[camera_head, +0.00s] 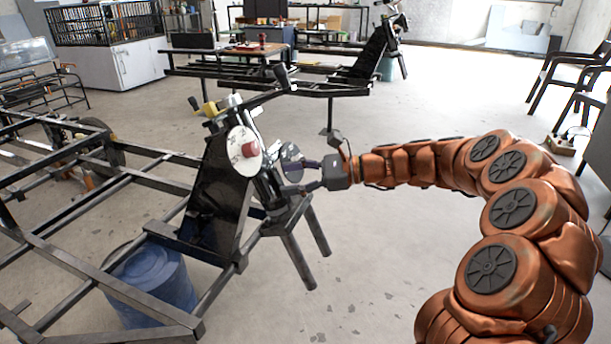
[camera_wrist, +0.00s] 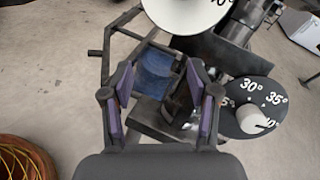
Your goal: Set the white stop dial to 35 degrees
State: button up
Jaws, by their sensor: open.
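A dark round dial (camera_wrist: 236,128) with white degree marks shows at the right of the wrist view. A white knob (camera_wrist: 252,118) sits at its middle; the 30 and 35 marks are readable, and the knob partly covers a mark below them. Its exact setting cannot be told. A white disc (camera_wrist: 187,12) with degree marks is cut off at the top; in the head view the white disc (camera_head: 236,137) has a red hub (camera_head: 250,150). My gripper (camera_wrist: 160,85) is open and empty, left of the dark dial. In the head view my gripper (camera_head: 296,178) is beside the mechanism.
The mechanism stands on a dark metal frame (camera_head: 75,253) with long bars. A blue barrel (camera_head: 150,285) is under the frame. Dark legs (camera_head: 303,255) slant down below my gripper. Open floor (camera_head: 370,270) lies to the right. Another similar frame (camera_head: 270,85) stands behind.

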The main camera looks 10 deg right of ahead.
jog(key=w+d+f+m+t+b, duration=0.1)
jog(key=w+d+f+m+t, duration=0.1)
jog(key=w+d+m+t, duration=0.3)
jog(key=w+d+f+m+b, duration=0.1)
jog(key=w+d+f+m, duration=0.15)
jog(key=d, duration=0.45)
jog(key=shift+n, duration=0.35)
jog(key=b+x, duration=0.2)
jog(key=x, duration=0.4)
jog(key=shift+w+a+r+b, duration=0.1)
jog(key=shift+w+b, duration=0.25)
jog(key=shift+w, duration=0.05)
jog(key=shift+w+a+r, duration=0.15)
jog(key=shift+w+a, duration=0.15)
jog(key=shift+a, duration=0.05)
grip_shut()
